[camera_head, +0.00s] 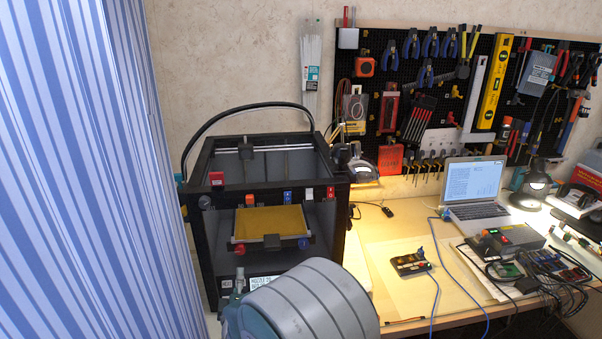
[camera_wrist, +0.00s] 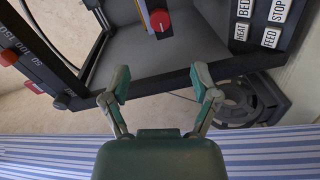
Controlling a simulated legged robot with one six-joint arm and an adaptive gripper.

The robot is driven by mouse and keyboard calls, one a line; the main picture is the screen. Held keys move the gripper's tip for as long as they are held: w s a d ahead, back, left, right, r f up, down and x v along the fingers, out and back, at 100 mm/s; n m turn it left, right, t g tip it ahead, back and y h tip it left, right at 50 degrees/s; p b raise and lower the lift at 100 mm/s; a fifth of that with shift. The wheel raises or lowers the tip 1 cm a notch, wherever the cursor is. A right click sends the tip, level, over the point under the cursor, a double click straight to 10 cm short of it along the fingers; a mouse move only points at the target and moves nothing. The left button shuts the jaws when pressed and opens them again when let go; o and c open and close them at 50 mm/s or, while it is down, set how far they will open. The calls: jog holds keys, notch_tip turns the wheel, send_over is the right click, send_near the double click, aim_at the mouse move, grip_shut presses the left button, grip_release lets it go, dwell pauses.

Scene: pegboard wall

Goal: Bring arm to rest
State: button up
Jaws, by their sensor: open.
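My gripper (camera_wrist: 160,88) is open and empty in the wrist view, its two green-tipped fingers spread apart. It is near the black frame of the 3D printer (camera_wrist: 185,78), which fills the upper part of that view. I cannot tell whether the fingertips touch the frame. In the head view my grey arm (camera_head: 315,305) shows at the bottom centre, in front of the printer (camera_head: 205,235). The gripper's fingers cannot be made out in the head view.
A blue-striped curtain (camera_head: 85,170) hangs at the left. The workbench (camera_head: 385,235) at the right holds a laptop (camera_head: 473,185), a small black device (camera_head: 410,263) and tangled electronics (camera_head: 530,270). A pegboard (camera_head: 408,70) with tools is behind. The wrist view shows a spool (camera_wrist: 240,105) beside the printer.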

jog(key=s+d+r+m+g, duration=0.2)
jog(key=d+r+m+g, duration=0.15)
jog(key=d+r, duration=0.45)
jog(key=s+d+r+m+g, duration=0.2)
jog(key=d+r+m, duration=0.3)
jog(key=d, duration=0.5)
jog(key=s+d+m+g+h, duration=0.2)
jog(key=s+d+m, duration=0.3)
jog(key=s+d, duration=0.3)
jog(key=s+d+r+m+g+h, duration=0.1)
jog(key=s+d+m+g+h, duration=0.1)
jog(key=s+d+m, duration=0.3)
jog(key=s+d+g, duration=0.1)
jog(key=s+d, duration=0.3)
jog(key=s, duration=0.5)
jog(key=shift+d+g, duration=0.25)
jog(key=shift+g, duration=0.1)
